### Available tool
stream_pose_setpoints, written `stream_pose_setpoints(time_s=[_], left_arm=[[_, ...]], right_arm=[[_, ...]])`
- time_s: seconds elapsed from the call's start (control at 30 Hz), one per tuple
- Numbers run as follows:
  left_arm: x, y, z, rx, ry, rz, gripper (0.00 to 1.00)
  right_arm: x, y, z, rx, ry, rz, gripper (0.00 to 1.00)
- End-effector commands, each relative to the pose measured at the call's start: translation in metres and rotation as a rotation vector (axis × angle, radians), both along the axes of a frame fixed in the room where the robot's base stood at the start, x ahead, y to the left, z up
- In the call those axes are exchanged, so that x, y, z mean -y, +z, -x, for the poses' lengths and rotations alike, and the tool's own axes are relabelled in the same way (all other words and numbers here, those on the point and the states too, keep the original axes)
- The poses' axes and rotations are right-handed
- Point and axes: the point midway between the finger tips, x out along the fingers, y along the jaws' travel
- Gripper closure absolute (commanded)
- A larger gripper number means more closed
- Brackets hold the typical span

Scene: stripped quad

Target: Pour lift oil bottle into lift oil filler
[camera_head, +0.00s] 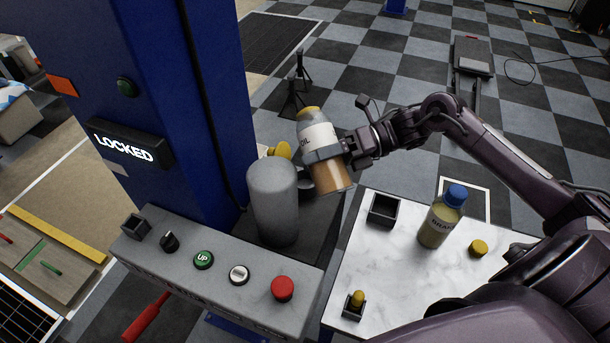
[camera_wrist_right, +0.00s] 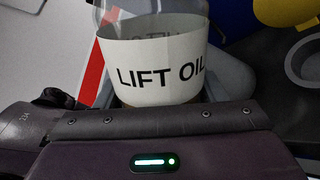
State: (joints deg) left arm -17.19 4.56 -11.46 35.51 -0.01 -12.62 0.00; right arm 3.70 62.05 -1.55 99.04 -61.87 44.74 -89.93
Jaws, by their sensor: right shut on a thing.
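The lift oil bottle (camera_head: 316,133) is clear with a white label and amber liquid in its lower part. It is nearly upright, slightly tilted, with yellow at its top. My right gripper (camera_head: 325,153) is shut around its middle and holds it raised beside the grey tank (camera_head: 273,203). The wrist view shows the "LIFT OIL" label (camera_wrist_right: 160,70) close up; the bottle's top is cut off there. A yellow fitting (camera_head: 282,149) shows behind the tank, perhaps the filler. My left gripper is out of view.
The grey control box (camera_head: 225,268) stands in front of the tank, below the blue lift column (camera_head: 165,60). The white table (camera_head: 395,270) holds a blue-capped bottle (camera_head: 440,220), a loose yellow cap (camera_head: 478,247) and small black holders (camera_head: 383,210).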

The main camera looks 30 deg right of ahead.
Motion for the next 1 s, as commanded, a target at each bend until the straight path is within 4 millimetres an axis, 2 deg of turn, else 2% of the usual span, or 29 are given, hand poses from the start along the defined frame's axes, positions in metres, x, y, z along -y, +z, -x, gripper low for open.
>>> stream_pose_setpoints(time_s=[1.0], left_arm=[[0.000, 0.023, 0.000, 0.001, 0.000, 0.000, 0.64]], right_arm=[[0.000, 0.002, 0.004, -0.106, 0.000, -0.013, 0.78]])
